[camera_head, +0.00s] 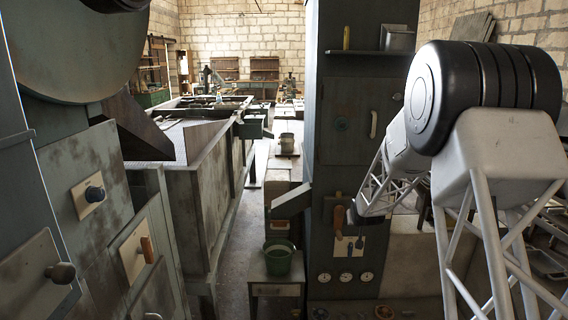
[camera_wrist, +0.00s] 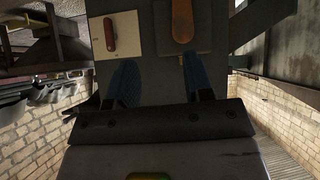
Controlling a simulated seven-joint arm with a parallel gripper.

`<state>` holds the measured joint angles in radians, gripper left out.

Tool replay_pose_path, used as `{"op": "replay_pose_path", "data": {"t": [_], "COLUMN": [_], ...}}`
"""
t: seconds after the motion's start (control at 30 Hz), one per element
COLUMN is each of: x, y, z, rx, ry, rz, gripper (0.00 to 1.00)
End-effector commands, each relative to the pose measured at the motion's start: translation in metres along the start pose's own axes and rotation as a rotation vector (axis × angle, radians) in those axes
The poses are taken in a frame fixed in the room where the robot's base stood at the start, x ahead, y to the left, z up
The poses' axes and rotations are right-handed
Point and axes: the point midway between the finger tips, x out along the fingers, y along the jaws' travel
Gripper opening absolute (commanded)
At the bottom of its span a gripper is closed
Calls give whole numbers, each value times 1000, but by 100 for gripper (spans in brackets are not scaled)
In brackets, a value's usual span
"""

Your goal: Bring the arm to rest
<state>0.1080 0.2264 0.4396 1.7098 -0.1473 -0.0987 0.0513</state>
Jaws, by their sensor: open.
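In the wrist view my gripper (camera_wrist: 157,82) is open, with two dark blue fingers apart and nothing seen between them. A dark panel lies beyond the fingertips. It carries a small red-brown handle (camera_wrist: 109,36) on a cream plate and a larger orange-brown handle (camera_wrist: 182,20) on a dark plate. I cannot tell whether the fingers touch the panel, but no handle is between them. In the head view my arm (camera_head: 490,120) reaches in from the right, toward the front of a dark cabinet (camera_head: 345,120). The fingers cannot be made out there.
The cabinet front has an orange-brown handle (camera_head: 338,217), gauges (camera_head: 345,277) and a shelf (camera_head: 372,52). A large metal tank (camera_head: 205,185) and a panel with knobs (camera_head: 94,193) are at left. An open aisle runs between.

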Motion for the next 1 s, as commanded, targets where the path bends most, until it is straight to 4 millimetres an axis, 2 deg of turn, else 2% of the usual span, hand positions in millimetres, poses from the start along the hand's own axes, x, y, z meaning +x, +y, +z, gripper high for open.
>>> {"op": "replay_pose_path", "data": {"t": [0.03,0.1,0.47,0.73,1.0], "x": [-17,-39,-152,-235,-316], "y": [-2,-4,-16,-24,-32], "z": [-2,-3,3,22,50], "rx": [1,2,7,12,16], "ry": [-12,-32,-134,-213,-291], "rz": [1,1,2,0,-5], "gripper": [47,47,47,47,47]}}
